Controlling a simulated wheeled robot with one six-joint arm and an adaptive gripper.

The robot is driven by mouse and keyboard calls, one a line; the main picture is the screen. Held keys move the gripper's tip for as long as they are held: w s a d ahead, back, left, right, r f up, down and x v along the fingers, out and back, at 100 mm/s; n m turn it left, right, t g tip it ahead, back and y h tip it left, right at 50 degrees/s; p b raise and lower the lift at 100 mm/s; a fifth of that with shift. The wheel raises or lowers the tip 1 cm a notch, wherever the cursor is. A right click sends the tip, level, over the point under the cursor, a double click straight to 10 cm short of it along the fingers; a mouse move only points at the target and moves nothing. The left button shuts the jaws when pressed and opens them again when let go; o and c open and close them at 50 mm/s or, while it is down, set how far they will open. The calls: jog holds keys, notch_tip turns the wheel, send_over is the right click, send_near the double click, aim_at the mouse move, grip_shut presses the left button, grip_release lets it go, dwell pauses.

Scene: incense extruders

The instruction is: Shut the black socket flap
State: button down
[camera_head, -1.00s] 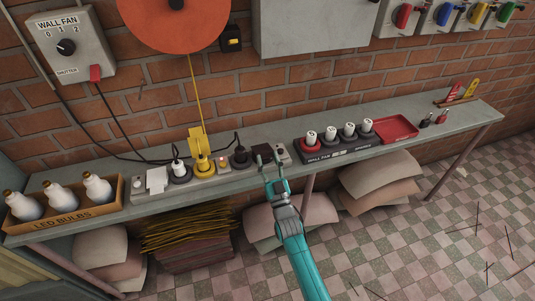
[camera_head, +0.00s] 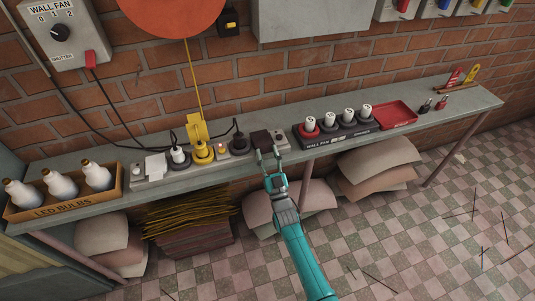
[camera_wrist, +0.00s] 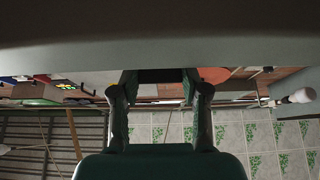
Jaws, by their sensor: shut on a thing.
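The black socket flap (camera_head: 261,139) is a dark square panel near the right end of the grey power strip (camera_head: 222,167) in the head view. Its exact tilt is hard to tell. My gripper (camera_head: 268,155) is at the strip's front edge, just in front of the flap, with its two fingers spaced apart around a dark piece. In the wrist view the fingers (camera_wrist: 160,92) stand on either side of a dark thing under a large grey surface. The contact itself is too small to see clearly.
The strip also holds a white flap (camera_head: 154,165), a white plug (camera_head: 179,154), a yellow plug (camera_head: 202,151) and a black plug (camera_head: 239,145). A dark fan strip (camera_head: 345,148) and red tray (camera_head: 396,115) are to the right, an LED bulbs box (camera_head: 66,203) to the left.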

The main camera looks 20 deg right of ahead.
jog(key=shift+f, duration=0.4)
jog(key=c, duration=0.7)
grip_release()
jog(key=shift+o, duration=0.7)
jog(key=shift+r, duration=0.15)
jog(key=v, duration=1.2)
jog(key=shift+s, duration=0.1)
